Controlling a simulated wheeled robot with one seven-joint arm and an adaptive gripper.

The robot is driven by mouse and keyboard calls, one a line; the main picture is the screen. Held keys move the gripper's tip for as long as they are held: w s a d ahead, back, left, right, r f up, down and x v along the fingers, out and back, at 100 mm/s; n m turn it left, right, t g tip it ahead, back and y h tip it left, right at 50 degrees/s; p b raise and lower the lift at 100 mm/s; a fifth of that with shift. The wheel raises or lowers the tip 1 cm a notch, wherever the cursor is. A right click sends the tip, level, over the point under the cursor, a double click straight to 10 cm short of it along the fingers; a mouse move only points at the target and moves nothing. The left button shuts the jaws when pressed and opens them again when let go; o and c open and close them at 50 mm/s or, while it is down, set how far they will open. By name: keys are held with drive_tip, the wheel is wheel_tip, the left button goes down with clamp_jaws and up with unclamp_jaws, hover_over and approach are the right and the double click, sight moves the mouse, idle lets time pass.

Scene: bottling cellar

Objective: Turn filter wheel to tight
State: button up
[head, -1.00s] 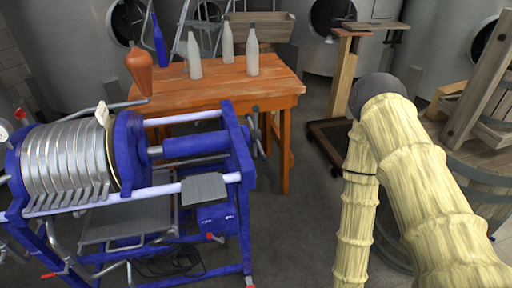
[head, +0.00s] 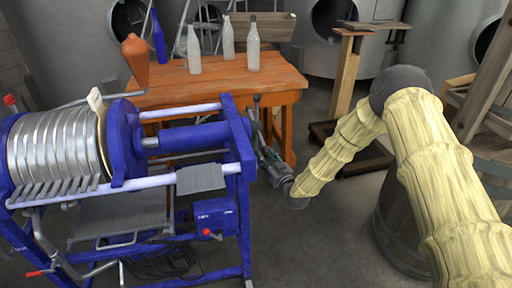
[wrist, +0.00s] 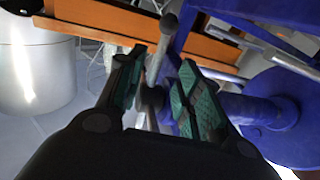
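The filter wheel is a grey hub with bar-like spokes (head: 257,103) at the right end of the blue filter press (head: 238,170). In the wrist view, a spoke (wrist: 166,38) with a rounded end runs up from the hub (wrist: 151,97). My gripper (head: 262,146) is beside the wheel at the right of the press frame. In the wrist view, its green-padded fingers (wrist: 163,62) are apart, with the hub and spoke showing in the gap between them. I cannot tell whether either finger touches the wheel. In the head view the wheel's lower part is hidden.
An orange wooden table (head: 215,85) with clear bottles (head: 253,47), a blue bottle (head: 159,40) and an orange vessel (head: 136,60) stands behind the press. A wooden barrel (head: 395,225) is at the right. Open grey floor (head: 320,245) lies between press and barrel.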

sight(256, 150)
drive_tip(key=p+x, duration=0.1)
drive_tip(key=x, duration=0.9)
drive_tip(key=shift+p, duration=0.4)
drive_tip(key=shift+a, duration=0.1)
clamp_jaws()
